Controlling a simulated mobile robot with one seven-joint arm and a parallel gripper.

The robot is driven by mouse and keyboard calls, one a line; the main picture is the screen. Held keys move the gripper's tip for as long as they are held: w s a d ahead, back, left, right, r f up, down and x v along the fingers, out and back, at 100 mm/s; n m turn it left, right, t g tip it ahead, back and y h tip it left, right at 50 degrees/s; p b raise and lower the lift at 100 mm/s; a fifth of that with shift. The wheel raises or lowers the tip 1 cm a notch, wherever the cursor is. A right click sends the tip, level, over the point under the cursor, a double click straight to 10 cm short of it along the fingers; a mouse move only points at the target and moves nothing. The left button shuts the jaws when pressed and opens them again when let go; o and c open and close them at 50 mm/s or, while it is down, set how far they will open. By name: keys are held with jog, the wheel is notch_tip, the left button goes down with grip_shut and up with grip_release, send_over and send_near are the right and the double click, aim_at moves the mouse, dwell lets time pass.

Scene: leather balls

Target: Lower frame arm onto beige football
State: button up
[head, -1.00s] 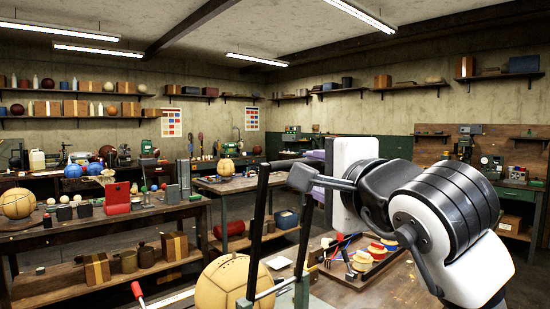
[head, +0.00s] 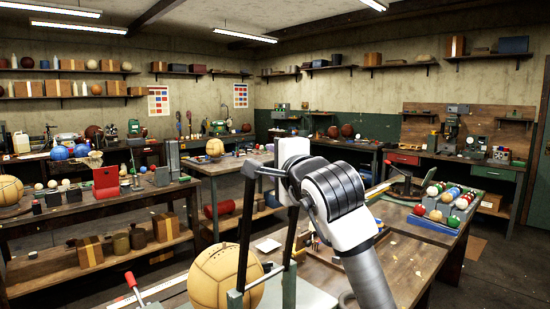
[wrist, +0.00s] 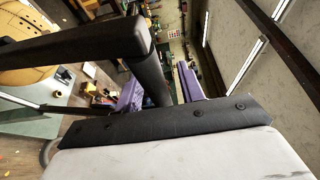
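The beige football (head: 222,277) sits low in the head view, beside and partly behind the black frame arm (head: 243,235). The frame arm stands raised and nearly upright on a green base, with two posts and a top bar. My gripper (head: 272,172) is at the top bar; its white hand is seen from behind and its fingers are mostly hidden. In the wrist view, the black bar (wrist: 153,75) passes in front of the gap between my purple fingers (wrist: 162,86). The fingers are apart, with background showing beside the bar; I see no clear grip. The football (wrist: 30,78) shows at left.
A left bench (head: 100,207) holds balls, tins and a red box. A right table (head: 400,250) holds a tray of coloured balls (head: 450,200). A small table (head: 225,167) with another ball stands behind the frame. Floor shows at right.

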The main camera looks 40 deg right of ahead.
grip_shut()
dwell(0.4)
